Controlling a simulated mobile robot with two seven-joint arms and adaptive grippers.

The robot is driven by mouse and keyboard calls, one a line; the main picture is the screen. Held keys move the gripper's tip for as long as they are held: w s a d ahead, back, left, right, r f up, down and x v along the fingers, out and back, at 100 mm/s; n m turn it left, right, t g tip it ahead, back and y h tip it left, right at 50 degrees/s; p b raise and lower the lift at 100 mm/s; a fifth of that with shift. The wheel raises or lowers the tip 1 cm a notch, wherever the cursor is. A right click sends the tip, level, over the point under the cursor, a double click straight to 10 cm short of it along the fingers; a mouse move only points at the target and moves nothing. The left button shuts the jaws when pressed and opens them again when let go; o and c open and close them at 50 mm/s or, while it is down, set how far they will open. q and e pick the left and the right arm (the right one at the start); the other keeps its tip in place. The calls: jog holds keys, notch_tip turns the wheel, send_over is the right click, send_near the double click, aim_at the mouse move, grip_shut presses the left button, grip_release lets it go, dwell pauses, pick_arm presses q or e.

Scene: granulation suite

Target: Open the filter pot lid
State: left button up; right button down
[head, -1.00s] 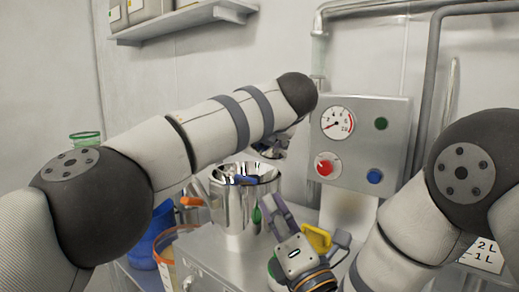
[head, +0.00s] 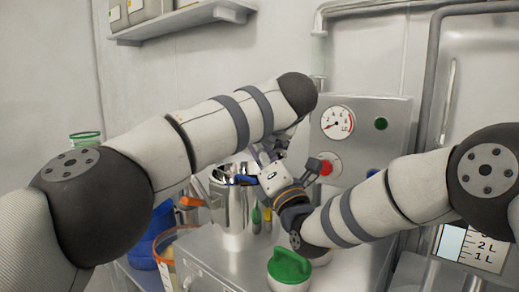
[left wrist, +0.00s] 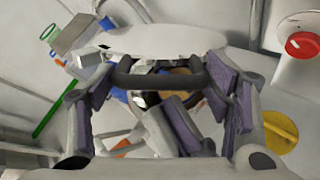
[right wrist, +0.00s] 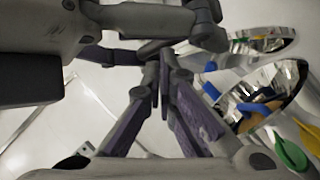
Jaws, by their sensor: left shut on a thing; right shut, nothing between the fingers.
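The filter pot (head: 236,215) is a shiny steel cylinder on the steel bench, its top open, with blue and brown inside in the right wrist view (right wrist: 248,112). Its lid seems to be the pale disc in the left wrist view (left wrist: 160,40), with a dark bar handle (left wrist: 160,79). My left gripper (head: 278,143) is shut on the handle, holding the lid raised beside the pot's mouth. A mirror-like oval in the right wrist view is probably its underside (right wrist: 262,42). My right gripper (right wrist: 160,62) is shut and empty, close to the left gripper; contact is unclear.
A control box (head: 385,150) with a gauge and red button (head: 327,167) stands behind at right. A jar with a green lid (head: 290,266) stands at the bench front. An orange-rimmed tub (head: 163,247) and blue container (head: 143,250) sit at left.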

pick_arm(q)
jog(key=shift+f, duration=0.2)
pick_arm(e)
jog(key=shift+f, duration=0.1)
pick_arm(q)
jog(key=shift+d, duration=0.15)
pick_arm(e)
jog(key=shift+w+d+r, duration=0.15)
jog(key=shift+d+r, duration=0.05)
jog(key=shift+r, duration=0.3)
jog(key=shift+w+d+r, duration=0.15)
jog(key=shift+r, duration=0.3)
pick_arm(q)
jog(key=o, duration=1.6)
jog(key=shift+f, duration=0.1)
pick_arm(e)
jog(key=shift+w, duration=0.1)
pick_arm(q)
jog(key=shift+r, duration=0.2)
pick_arm(e)
jog(key=shift+a+f, duration=0.1)
jog(key=shift+f, duration=0.05)
